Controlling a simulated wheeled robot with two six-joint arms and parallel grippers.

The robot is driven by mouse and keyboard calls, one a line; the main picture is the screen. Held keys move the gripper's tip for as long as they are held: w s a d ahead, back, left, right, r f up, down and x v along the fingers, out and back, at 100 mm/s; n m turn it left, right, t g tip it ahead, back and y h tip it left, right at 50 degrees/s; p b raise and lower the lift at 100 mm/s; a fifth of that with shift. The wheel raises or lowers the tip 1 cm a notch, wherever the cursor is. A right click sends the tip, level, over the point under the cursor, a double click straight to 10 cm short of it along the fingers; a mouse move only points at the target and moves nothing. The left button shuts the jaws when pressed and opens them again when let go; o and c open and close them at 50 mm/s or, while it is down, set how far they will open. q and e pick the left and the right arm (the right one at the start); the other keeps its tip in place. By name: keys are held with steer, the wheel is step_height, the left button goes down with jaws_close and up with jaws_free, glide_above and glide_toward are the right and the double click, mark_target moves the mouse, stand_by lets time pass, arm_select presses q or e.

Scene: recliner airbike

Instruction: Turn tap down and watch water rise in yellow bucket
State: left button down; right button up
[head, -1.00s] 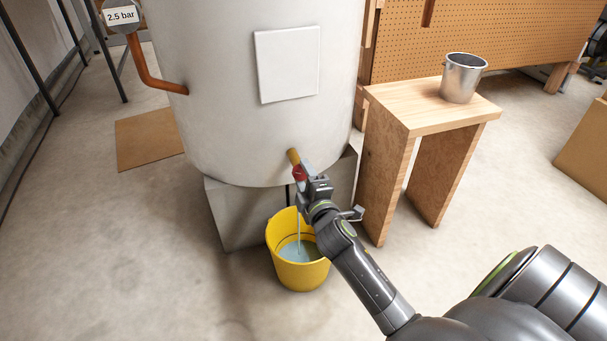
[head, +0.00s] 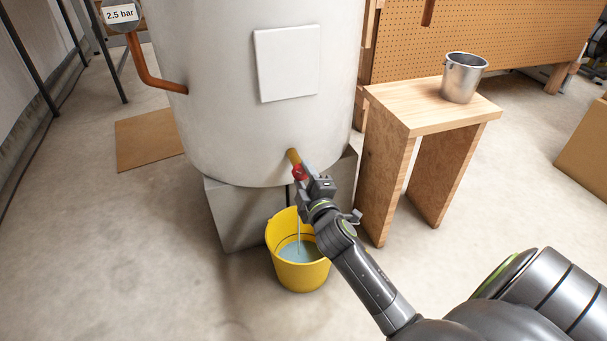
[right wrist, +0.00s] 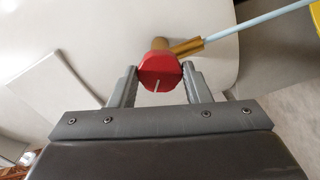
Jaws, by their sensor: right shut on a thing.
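The tap's brass spout (head: 293,156) comes out of the front of the white tank (head: 230,110). Its red handle (head: 299,172) is mostly hidden by my right gripper (head: 302,182) in the head view. In the right wrist view my right gripper (right wrist: 159,82) is shut on the red handle (right wrist: 160,68), with a finger on each side and a white mark on the knob. A thin stream of water (right wrist: 255,23) leaves the brass spout (right wrist: 188,46). The yellow bucket (head: 285,275) stands on the floor below and holds some bluish water (head: 291,252). My left gripper is out of view.
The tank stands on a grey block (head: 235,225). To the right is a wooden stand (head: 425,120) with a metal pail (head: 462,78) on top. A gauge (head: 121,15) reading 2.5 bar is at upper left. The floor at left front is clear.

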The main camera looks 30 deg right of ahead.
steer(key=shift+f+m, duration=0.1)
steer(key=shift+m, duration=0.5)
steer(key=o, duration=0.5)
steer(key=shift+c, duration=0.2)
steer(key=shift+v, duration=1.25)
steer(key=shift+p+v, duration=0.55)
steer(key=shift+v, duration=0.7)
